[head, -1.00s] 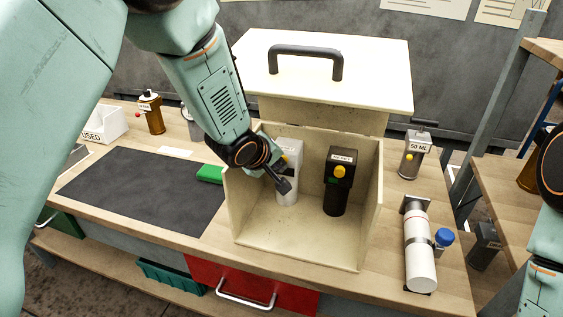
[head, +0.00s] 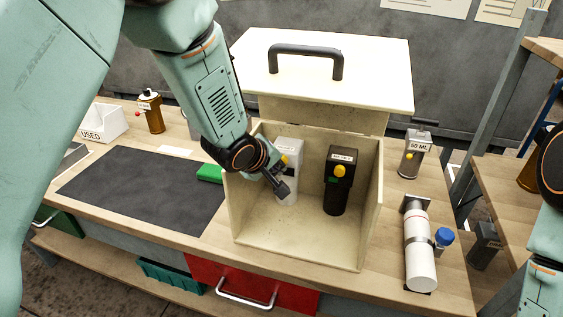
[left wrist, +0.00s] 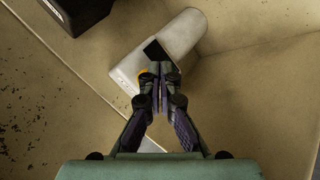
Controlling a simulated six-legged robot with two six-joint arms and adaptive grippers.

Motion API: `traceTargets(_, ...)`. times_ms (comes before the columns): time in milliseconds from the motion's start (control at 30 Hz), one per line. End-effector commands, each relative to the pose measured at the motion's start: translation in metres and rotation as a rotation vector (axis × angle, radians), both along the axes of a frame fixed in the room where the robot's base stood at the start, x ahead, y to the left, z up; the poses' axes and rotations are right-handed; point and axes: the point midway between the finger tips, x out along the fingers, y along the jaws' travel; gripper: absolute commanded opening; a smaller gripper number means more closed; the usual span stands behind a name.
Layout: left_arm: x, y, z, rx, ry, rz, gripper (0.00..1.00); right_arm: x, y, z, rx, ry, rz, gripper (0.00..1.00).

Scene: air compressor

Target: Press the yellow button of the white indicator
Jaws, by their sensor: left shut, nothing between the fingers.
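The white indicator (head: 291,152) stands upright in the left part of the open cream box (head: 300,238). Its yellow button (head: 285,159) shows only in part behind my left gripper. My left gripper (head: 284,192) is shut and empty, in front of the white indicator. In the left wrist view the shut fingertips (left wrist: 160,75) overlap the white indicator (left wrist: 178,42), and a sliver of the yellow button (left wrist: 147,78) shows beside them. I cannot tell whether the fingers touch it. My right gripper is not in view; only part of the right arm shows at the right edge.
A black indicator (head: 338,185) with a yellow button stands in the box's right part. The box lid (head: 370,75) is raised behind. A white cylinder (head: 420,255) lies to the right, and a dark mat (head: 145,185) and green block (head: 209,173) to the left.

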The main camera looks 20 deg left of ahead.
Motion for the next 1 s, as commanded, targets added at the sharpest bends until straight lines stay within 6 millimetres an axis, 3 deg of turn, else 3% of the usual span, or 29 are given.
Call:
traceTargets(467,-0.009,0.000,0.000,0.001,0.001,0.000,0.00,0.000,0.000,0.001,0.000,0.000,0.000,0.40)
traceTargets(1000,-0.052,0.002,0.000,0.001,0.002,0.001,0.00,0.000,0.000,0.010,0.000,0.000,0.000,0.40)
